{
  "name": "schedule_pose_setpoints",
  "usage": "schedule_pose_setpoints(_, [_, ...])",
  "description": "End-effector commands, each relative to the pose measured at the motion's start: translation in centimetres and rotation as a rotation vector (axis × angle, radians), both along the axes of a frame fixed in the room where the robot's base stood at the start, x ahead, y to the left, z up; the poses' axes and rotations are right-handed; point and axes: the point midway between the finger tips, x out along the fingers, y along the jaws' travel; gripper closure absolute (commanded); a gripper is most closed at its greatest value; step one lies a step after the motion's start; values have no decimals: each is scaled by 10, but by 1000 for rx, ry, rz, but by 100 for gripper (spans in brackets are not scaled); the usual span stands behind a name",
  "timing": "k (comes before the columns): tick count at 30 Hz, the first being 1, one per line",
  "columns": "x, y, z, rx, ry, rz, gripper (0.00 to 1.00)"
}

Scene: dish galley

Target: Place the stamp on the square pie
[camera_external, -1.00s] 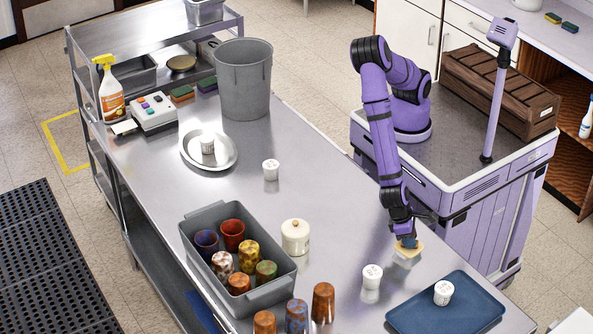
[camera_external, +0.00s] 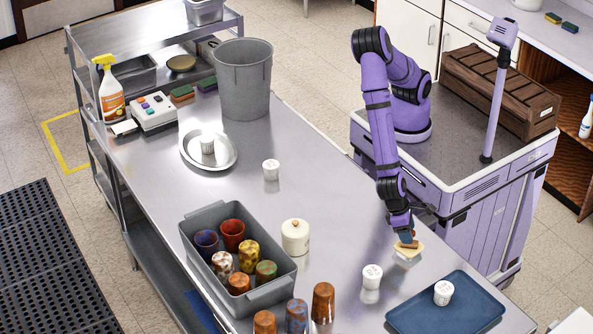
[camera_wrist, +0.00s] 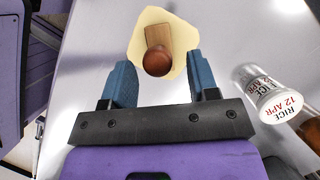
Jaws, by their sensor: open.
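The square pie (camera_external: 407,253) is a pale yellow piece on the steel table, below my arm. It also shows in the wrist view (camera_wrist: 178,26). The stamp (camera_external: 411,244) has a flat wooden block (camera_wrist: 157,36) and a round brown knob (camera_wrist: 158,63). It appears to rest on the pie, block against it and knob towards me. My gripper (camera_external: 405,235) is open just above, its blue fingers (camera_wrist: 158,70) apart on either side of the knob with gaps showing. Whether the stamp's underside lies fully flat is hidden.
A white labelled cup (camera_external: 372,277) stands close to the pie; its label shows in the wrist view (camera_wrist: 280,102). A blue tray (camera_external: 420,318) with another cup (camera_external: 444,292) lies at the front right. A lidded jar (camera_external: 295,237) and grey bin of cups (camera_external: 205,262) stand left.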

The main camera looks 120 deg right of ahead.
Motion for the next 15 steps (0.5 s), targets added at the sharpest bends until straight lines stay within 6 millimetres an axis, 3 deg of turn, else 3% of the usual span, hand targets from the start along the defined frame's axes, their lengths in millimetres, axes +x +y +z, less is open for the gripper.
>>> schedule_pose_setpoints(6, [13,-12,43,1,-4,0,46])
schedule_pose_setpoints(15, [23,-22,77,0,-2,1,46])
